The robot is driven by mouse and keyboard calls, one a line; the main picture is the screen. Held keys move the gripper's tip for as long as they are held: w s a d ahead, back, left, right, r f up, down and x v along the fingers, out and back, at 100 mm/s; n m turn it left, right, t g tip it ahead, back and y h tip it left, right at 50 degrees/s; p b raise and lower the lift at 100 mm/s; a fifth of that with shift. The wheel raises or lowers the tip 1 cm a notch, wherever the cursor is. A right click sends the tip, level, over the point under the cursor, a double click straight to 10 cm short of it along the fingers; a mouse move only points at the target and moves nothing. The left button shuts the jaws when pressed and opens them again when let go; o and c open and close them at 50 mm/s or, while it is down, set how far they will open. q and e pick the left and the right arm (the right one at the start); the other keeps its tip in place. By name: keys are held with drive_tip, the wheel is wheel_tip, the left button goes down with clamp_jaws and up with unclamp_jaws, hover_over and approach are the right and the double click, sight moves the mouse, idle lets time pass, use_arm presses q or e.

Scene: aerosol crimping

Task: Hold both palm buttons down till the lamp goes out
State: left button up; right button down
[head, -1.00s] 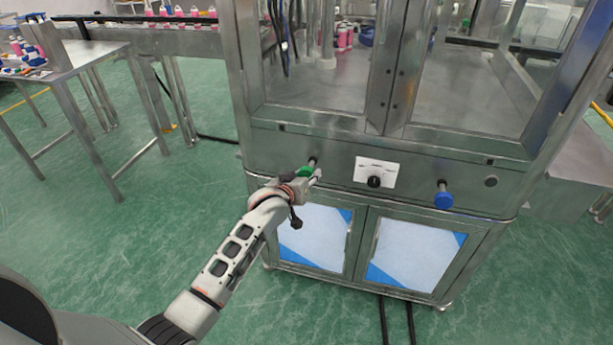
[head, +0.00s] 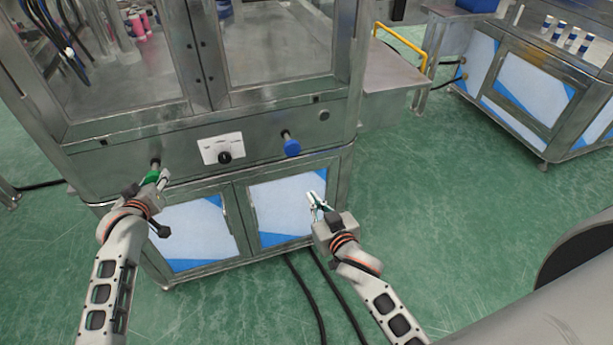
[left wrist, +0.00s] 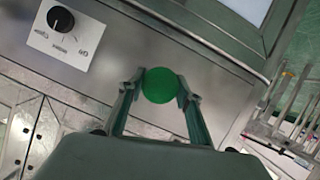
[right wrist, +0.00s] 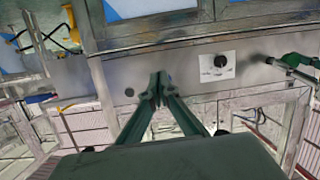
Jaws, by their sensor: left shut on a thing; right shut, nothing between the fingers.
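The green palm button (head: 152,177) is at the left of the machine's front panel. My left gripper (head: 160,181) is shut on it; the left wrist view shows the green button (left wrist: 160,85) between the two fingertips. The blue palm button (head: 292,147) stands out on its stem at the right of the panel, untouched. My right gripper (head: 314,199) is shut and empty, below and right of the blue button, before the right cabinet door. In the right wrist view its closed fingers (right wrist: 158,85) appear to hide the blue button. I cannot make out a lit lamp.
A black knob (head: 224,157) on a white plate sits between the buttons. A small round fitting (head: 323,114) is at the panel's right end. Glazed doors rise above, and cabinet doors (head: 288,207) are below. Green floor is open to the right, before another cabinet (head: 530,90).

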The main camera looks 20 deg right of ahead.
drive_tip(key=w+r+m+t, duration=0.1)
drive_tip(key=w+r, duration=0.4)
approach(289, 142)
drive_tip(key=shift+h, duration=0.3)
drive_tip(key=shift+w+d+f, duration=0.1)
drive_tip(key=shift+w+f, duration=0.55)
drive_tip(key=shift+f, duration=0.2)
drive_tip(key=shift+w+d+f, duration=0.1)
drive_tip(key=shift+w+f, duration=0.55)
drive_tip(key=shift+f, duration=0.25)
